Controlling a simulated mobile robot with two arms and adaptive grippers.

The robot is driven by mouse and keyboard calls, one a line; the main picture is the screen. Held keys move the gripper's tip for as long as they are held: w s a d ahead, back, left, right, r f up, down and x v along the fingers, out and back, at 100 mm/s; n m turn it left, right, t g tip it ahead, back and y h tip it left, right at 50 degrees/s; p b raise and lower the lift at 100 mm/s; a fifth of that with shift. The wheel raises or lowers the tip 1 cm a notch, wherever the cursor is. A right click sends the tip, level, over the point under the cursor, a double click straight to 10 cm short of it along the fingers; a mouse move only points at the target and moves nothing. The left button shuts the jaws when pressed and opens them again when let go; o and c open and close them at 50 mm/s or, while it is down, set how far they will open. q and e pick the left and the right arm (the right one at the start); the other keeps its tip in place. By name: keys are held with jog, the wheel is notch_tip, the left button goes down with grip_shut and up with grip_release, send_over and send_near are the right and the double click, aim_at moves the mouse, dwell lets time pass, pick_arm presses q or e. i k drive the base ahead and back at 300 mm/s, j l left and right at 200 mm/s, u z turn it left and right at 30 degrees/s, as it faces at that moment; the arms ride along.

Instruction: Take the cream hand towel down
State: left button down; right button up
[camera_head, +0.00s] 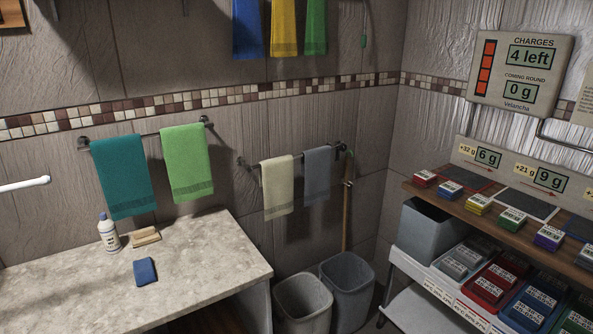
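The cream hand towel (278,189) hangs folded over a dark wall rail (297,156), towards its left end. A grey-blue towel (317,174) hangs beside it on the same rail, close on its right. The lower edge of the cream towel hangs free above the bins. Neither of my grippers shows in the head view.
A teal towel (123,177) and a green towel (187,163) hang on another rail. Below are a stone counter (205,268) with a bottle (108,233), and two grey bins (303,303). A wooden shelf (443,205) with small boxes stands right. A pole (347,215) leans in the corner.

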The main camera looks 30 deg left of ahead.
aim_at(276, 174)
jog(key=i+u, duration=0.4)
jog(key=i+l+u, duration=0.2)
jog(key=i+u, duration=0.2)
jog(key=i, duration=0.2)
jog(key=i+l+u, duration=0.4)
jog(key=i+j, duration=0.1)
